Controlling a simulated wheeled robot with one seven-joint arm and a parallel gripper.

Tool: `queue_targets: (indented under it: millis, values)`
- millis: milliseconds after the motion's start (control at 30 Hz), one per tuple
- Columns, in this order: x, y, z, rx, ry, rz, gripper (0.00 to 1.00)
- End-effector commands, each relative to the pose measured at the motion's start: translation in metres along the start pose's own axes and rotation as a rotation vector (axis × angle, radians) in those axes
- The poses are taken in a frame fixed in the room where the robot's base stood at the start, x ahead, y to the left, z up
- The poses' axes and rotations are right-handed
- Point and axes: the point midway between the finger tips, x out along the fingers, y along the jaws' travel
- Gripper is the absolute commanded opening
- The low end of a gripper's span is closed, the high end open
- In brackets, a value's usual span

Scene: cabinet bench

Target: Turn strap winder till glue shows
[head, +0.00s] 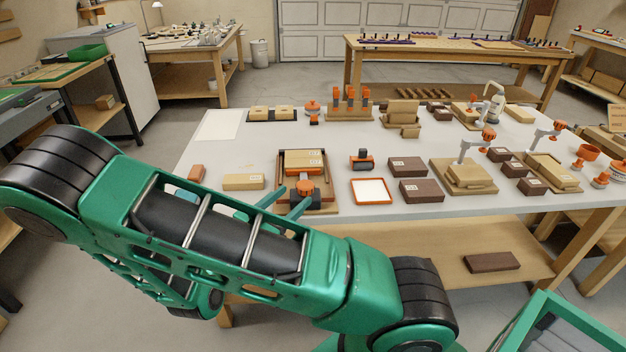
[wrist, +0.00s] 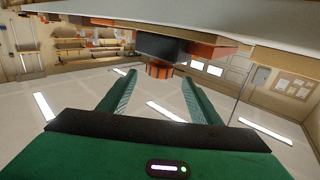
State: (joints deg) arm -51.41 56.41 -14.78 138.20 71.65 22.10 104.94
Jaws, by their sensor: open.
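The strap winder's orange ribbed knob (head: 305,187) is at the front edge of a strapped wooden block assembly (head: 304,160) on the white bench. In the wrist view the orange knob (wrist: 160,71) sits below a dark block, ahead of and between the fingertips. My gripper (head: 294,194) is open, its two teal fingers reaching toward the knob from the front left. In the wrist view my gripper (wrist: 159,77) has one finger on each side of the knob, with gaps visible. I cannot make out any glue. My arm hides part of the bench front.
An orange-rimmed tray (head: 371,191), a dark orange-ended tool (head: 361,160) and dark boxes (head: 421,190) stand to the right. Bare bench shows behind the assembly.

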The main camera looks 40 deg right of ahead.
Motion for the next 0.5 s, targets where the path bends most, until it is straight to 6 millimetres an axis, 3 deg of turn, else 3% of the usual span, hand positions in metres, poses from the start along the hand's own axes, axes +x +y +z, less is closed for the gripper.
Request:
queue_targets:
  millis: [167,500]
  values:
    - [0.015,-0.001,-0.003,0.006,0.01,-0.003,0.58]
    - [0.071,-0.003,-0.003,0.005,0.008,-0.005,0.58]
